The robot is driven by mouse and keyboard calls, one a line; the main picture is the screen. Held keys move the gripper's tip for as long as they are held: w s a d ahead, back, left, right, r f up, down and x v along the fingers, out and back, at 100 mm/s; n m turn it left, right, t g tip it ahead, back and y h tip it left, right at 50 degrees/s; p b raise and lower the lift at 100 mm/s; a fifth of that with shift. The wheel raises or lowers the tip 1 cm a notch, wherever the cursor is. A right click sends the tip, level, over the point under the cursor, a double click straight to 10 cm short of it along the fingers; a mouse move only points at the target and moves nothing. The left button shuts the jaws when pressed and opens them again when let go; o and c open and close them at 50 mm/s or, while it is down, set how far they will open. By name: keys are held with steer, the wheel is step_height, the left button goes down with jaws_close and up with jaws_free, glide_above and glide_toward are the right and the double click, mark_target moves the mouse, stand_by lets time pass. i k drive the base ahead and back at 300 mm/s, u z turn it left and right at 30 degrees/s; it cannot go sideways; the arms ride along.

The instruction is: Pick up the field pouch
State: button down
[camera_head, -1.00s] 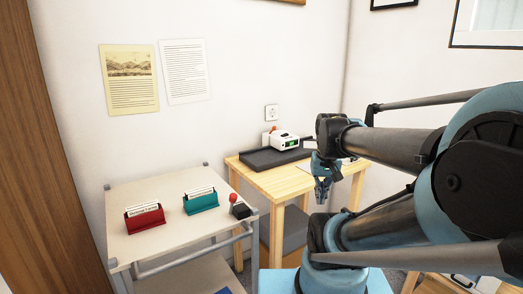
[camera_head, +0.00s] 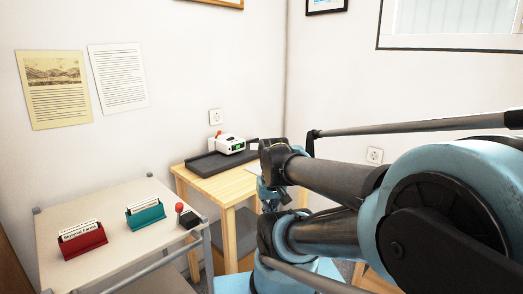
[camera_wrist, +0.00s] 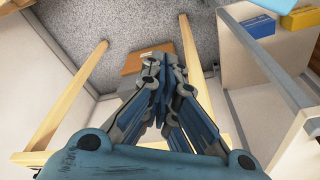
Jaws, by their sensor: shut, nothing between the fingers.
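I cannot make out a field pouch in either view. My gripper (camera_wrist: 163,85) is shut and empty in the wrist view, pointing down over the grey carpet beside the wooden table legs. In the head view my gripper (camera_head: 270,203) is partly hidden by my own arm, in front of the wooden table (camera_head: 215,190).
A white device (camera_head: 228,144) and a dark tray (camera_head: 205,166) are on the table. Blue (camera_wrist: 248,28) and yellow (camera_wrist: 300,18) items sit lower.

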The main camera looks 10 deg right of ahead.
mark_target(253, 146)
steer(key=k, duration=1.2)
steer(key=z, duration=0.5)
steer(key=i, duration=1.85)
steer(key=u, duration=0.5)
